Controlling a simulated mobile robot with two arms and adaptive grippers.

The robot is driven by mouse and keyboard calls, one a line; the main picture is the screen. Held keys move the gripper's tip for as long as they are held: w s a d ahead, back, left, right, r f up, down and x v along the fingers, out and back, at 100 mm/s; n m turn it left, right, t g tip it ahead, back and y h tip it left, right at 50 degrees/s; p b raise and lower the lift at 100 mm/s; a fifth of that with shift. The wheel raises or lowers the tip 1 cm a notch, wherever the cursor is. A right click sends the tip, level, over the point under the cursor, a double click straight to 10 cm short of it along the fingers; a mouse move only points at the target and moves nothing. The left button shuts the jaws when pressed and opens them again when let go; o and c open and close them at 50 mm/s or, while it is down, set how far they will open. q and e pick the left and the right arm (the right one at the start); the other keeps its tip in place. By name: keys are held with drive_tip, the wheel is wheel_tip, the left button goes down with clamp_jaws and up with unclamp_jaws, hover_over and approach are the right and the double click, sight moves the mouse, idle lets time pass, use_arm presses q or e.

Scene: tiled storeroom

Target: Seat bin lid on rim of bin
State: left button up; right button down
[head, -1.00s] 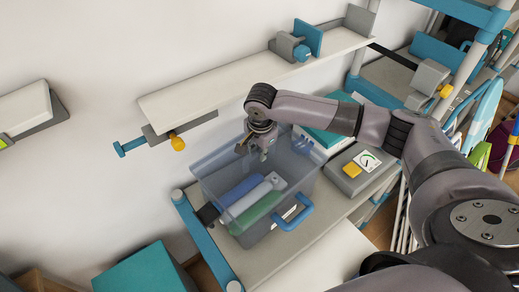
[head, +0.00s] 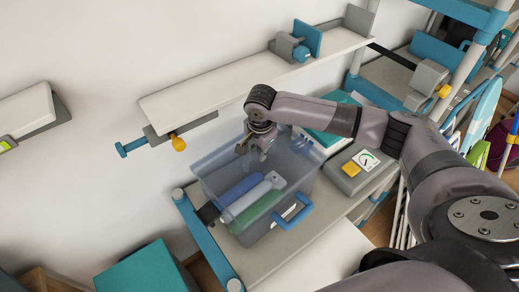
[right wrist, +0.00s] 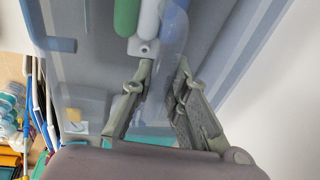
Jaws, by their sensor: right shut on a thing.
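The bin (head: 212,192) is a grey-blue see-through box with blue handles, standing on a pale shelf. Blue, white and green rolls (head: 251,196) lie in it; their ends also show in the right wrist view (right wrist: 146,30). My left gripper is out of view.
A wall shelf (head: 230,82) with a yellow knob (head: 178,143) runs behind the bin. A grey box with a dial and yellow button (head: 349,170) stands right of it. A teal box (head: 145,268) is at lower left. Bare shelf top (head: 300,250) lies in front.

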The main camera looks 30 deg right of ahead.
sight(260, 166)
drive_tip(key=shift+f, duration=1.4)
drive_tip(key=c, duration=1.5)
unclamp_jaws()
drive_tip(key=r, duration=0.4)
drive_tip(key=s+r, duration=0.1)
drive_tip(key=r, duration=0.3)
drive_tip(key=s+r, duration=0.1)
drive_tip(key=r, duration=0.3)
drive_tip(key=shift+a, duration=0.35)
drive_tip(key=shift+f, duration=0.15)
